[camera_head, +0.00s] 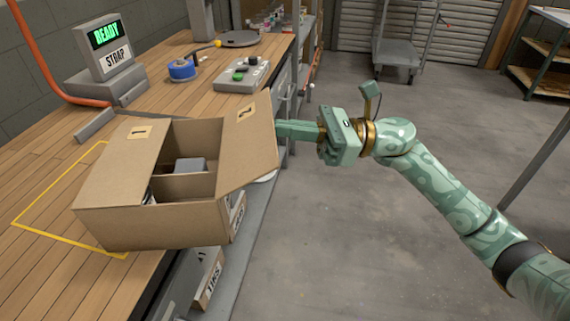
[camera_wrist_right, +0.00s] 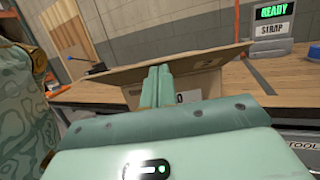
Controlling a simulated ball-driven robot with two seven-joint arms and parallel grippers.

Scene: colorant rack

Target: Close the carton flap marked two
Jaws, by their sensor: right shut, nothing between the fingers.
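The open cardboard carton (camera_head: 150,225) sits at the bench's right edge, with a divider and a grey item (camera_head: 190,165) inside. The flap marked two (camera_head: 250,150) stands raised and tilted on the carton's right side. The flap marked one (camera_head: 115,165) slopes on the left side. My right gripper (camera_head: 280,130) is shut and empty, its fingertips at the outer face of flap two; I cannot tell whether they touch. In the right wrist view its fingers (camera_wrist_right: 157,85) point at the carton (camera_wrist_right: 205,80), hiding part of it. My left gripper is not in view.
A strap machine (camera_head: 110,60) with a READY display stands at the back left. Blue tape (camera_head: 182,69) and a button box (camera_head: 240,75) lie on the bench behind the carton. A yellow outline (camera_head: 45,228) marks the bench. The floor (camera_head: 340,230) right of the bench is open.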

